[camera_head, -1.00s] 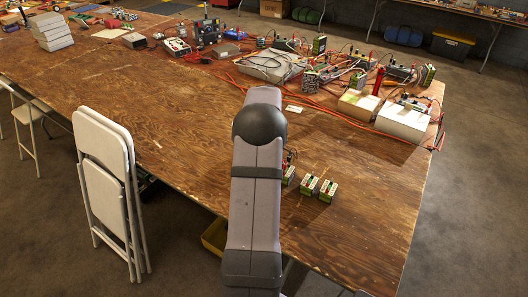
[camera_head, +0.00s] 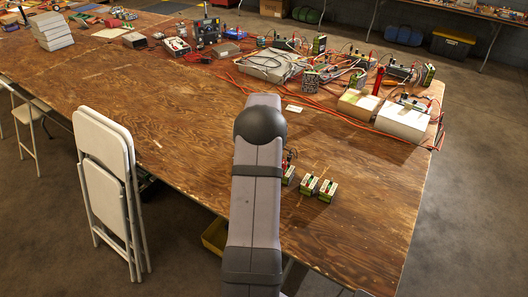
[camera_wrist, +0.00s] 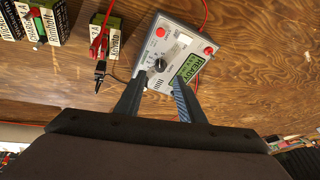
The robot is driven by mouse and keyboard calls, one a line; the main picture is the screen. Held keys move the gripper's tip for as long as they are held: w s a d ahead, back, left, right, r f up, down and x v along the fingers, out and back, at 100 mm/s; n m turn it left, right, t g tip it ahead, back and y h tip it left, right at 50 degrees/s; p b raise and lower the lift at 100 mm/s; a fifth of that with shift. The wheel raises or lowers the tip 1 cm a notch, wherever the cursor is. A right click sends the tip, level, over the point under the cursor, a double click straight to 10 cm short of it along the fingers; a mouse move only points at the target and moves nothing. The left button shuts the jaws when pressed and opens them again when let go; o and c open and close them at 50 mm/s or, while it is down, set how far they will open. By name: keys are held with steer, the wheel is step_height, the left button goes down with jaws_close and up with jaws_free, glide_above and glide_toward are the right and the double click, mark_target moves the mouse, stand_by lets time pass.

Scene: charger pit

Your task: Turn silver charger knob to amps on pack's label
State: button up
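The silver-grey charger (camera_wrist: 150,42) lies on the wooden table in the wrist view, with red knobs or buttons, a dark dial knob (camera_wrist: 160,65) and a lit green display (camera_wrist: 190,66) that seems to read READY. My gripper (camera_wrist: 161,77) is open, its dark fingers apart and pointing at the charger's face around the dial knob; contact cannot be told. A green and white pack (camera_wrist: 115,35) stands left of the charger, with a red clip at it and a black clip nearby. Its label is too small to read surely. In the head view my arm hides most of the charger.
More packs (camera_wrist: 52,20) stand farther left; two show in the head view (camera_head: 308,184) (camera_head: 328,190). Red cables and several devices (camera_head: 270,65) crowd the table's far side. A white folding chair (camera_head: 100,130) stands at the near edge. Bare wood lies right of the packs.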

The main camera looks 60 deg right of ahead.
steer(key=shift+p+x, duration=0.7)
steer(key=shift+x, duration=2.4)
jaws_close()
